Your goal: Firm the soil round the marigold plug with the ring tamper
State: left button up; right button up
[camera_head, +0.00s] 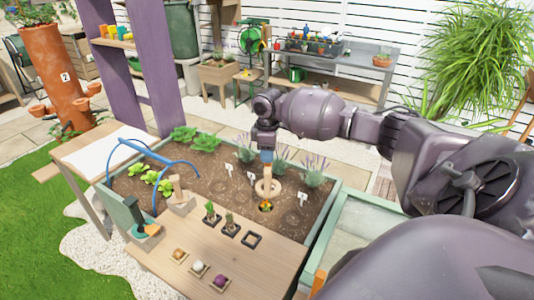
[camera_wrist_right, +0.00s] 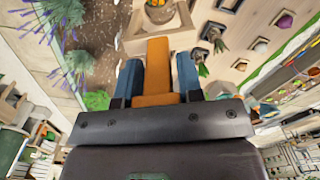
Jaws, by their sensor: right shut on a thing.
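My right gripper (camera_head: 266,156) is shut on the handle of the ring tamper and points down over the planting bed. The ring tamper (camera_head: 268,187) is pale wood, its ring hanging below the fingers. In the right wrist view the tamper's orange-brown handle (camera_wrist_right: 158,70) sits between the two blue fingers (camera_wrist_right: 158,88). The marigold plug (camera_head: 265,206), with orange flowers, sits in the soil just in front of and below the ring in the head view. I cannot tell whether the ring touches the soil. My left gripper is not in view.
The raised bed (camera_head: 330,205) holds lettuces (camera_head: 183,134), lavender (camera_head: 313,170) and white labels (camera_head: 302,198). A blue hoop (camera_head: 152,165) arches over its left side. The wooden shelf in front (camera_head: 185,285) carries small plant pots (camera_head: 230,224) and several small trays.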

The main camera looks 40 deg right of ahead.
jog(key=shift+w+d+n, duration=0.1)
jog(key=shift+w+n, duration=0.3)
jog(key=shift+w, duration=0.25)
pick_arm(q)
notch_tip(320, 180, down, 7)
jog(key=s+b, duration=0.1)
jog(key=b, duration=0.4)
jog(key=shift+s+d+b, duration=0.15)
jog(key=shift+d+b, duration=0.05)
jog(key=shift+b, duration=0.1)
pick_arm(e)
notch_tip(320, 180, down, 10)
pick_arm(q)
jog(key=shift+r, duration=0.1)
pick_arm(e)
jog(key=shift+r, duration=0.1)
